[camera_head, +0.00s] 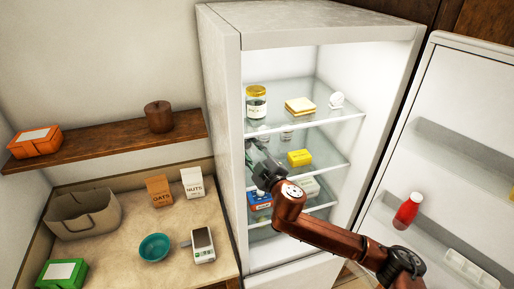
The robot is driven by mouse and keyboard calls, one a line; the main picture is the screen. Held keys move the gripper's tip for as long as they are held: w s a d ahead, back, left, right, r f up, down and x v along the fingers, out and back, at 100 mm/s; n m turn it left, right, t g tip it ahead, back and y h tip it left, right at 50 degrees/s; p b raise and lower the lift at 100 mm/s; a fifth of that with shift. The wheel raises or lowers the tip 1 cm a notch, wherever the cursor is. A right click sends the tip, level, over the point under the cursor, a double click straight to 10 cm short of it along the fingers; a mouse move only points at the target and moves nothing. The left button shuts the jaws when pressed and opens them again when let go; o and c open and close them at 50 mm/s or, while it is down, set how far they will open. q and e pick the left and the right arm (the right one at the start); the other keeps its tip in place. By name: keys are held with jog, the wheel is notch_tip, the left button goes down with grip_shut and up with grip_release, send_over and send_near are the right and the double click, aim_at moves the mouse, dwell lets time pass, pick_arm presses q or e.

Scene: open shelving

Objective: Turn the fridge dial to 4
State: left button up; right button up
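The fridge (222,95) stands open with its lit shelves in view. A small white rounded thing (337,100) is at the right end of the top shelf, near the inner wall. It may be the dial, but no numbers or pointer can be made out. My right arm reaches in from the lower right. My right gripper (253,150) is at the left side of the fridge interior, below the top shelf, well to the left of the white thing and lower. Its fingers are small and dark, and their opening is unclear. My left gripper is not in view.
A yellow box (299,158) and a blue package (259,200) sit lower, near my arm. The open door (440,110) with a red bottle (407,211) is on the right. A counter (120,255) is left.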

jog(key=shift+d, duration=0.1)
jog(key=shift+d+f, duration=0.1)
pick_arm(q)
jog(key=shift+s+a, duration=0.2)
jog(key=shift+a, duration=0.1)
pick_arm(e)
jog(key=v, duration=1.2)
jog(key=shift+w, duration=0.1)
